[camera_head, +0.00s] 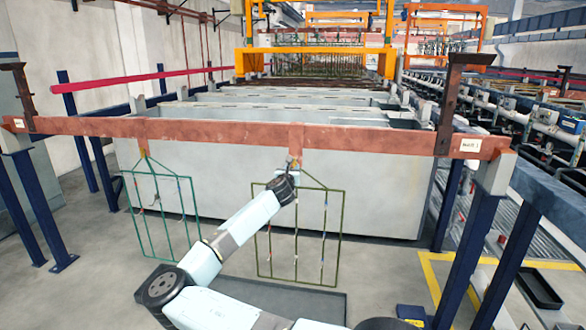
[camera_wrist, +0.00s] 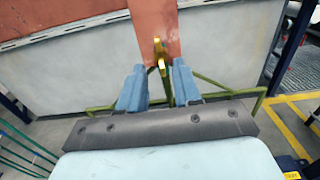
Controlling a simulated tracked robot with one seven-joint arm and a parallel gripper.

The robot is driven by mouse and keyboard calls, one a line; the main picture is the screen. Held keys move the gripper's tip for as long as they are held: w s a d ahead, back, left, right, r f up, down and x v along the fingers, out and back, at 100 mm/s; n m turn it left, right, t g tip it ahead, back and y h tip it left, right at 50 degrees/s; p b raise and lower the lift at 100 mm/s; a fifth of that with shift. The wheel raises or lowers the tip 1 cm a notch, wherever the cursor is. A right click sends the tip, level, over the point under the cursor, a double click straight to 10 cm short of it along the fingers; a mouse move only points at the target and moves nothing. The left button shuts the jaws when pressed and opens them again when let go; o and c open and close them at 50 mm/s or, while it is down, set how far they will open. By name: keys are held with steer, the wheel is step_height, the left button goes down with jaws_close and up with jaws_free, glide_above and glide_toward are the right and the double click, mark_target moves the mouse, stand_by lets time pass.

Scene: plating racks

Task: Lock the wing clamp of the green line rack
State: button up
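Two wire racks hang from a red-brown bar (camera_head: 230,131). The left rack (camera_head: 187,222) is teal green; the right rack (camera_head: 342,226) is olive green. The olive rack's frame also shows in the wrist view (camera_wrist: 232,94). My gripper (camera_wrist: 159,67) is at the top of the olive rack, below the bar's hanger tab (camera_wrist: 151,22). Its blue fingers are open, one on each side of a brass wing clamp (camera_wrist: 159,50), with visible gaps. The wing looks roughly upright. In the head view my wrist hides part of this clamp. A yellow hook or clamp (camera_head: 143,153) tops the teal rack.
Grey tanks (camera_head: 385,185) stand behind the bar. Blue posts (camera_head: 462,250) support it at both ends. A dark tray (camera_head: 310,300) lies on the floor below the olive rack. Open floor lies at the left front.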

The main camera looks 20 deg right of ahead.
steer(key=v, duration=1)
